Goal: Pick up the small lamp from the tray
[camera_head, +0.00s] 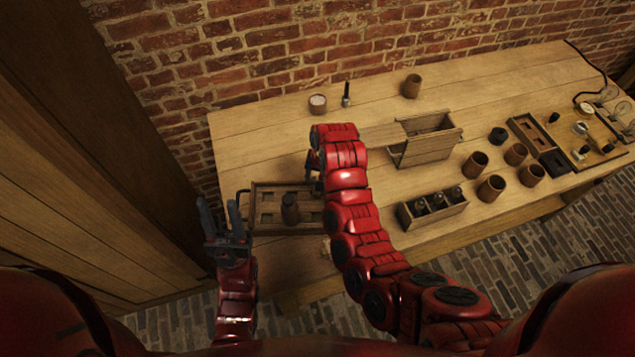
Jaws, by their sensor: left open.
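A wooden tray (262,192) with square compartments and a handle lies at the table's left front. A dark, upright cylinder (290,208) stands in it. At the far right, a shallow wooden tray or board (597,158) carries small round pale and metal items (580,128); one may be the small lamp, but they are too small to tell. My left gripper (219,208) is open and empty, with fingers pointing up, just left of the left tray. My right gripper (315,162) is mostly hidden behind its own red arm, near the left tray's upper right corner.
An open wooden box (427,150) stands mid-table, with a crate of dark bottles (420,218) in front. Several brown cups (491,188) stand to the right. A pale-topped jar (317,104), a thin dark upright item (346,95) and another cup (412,86) stand at the back.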

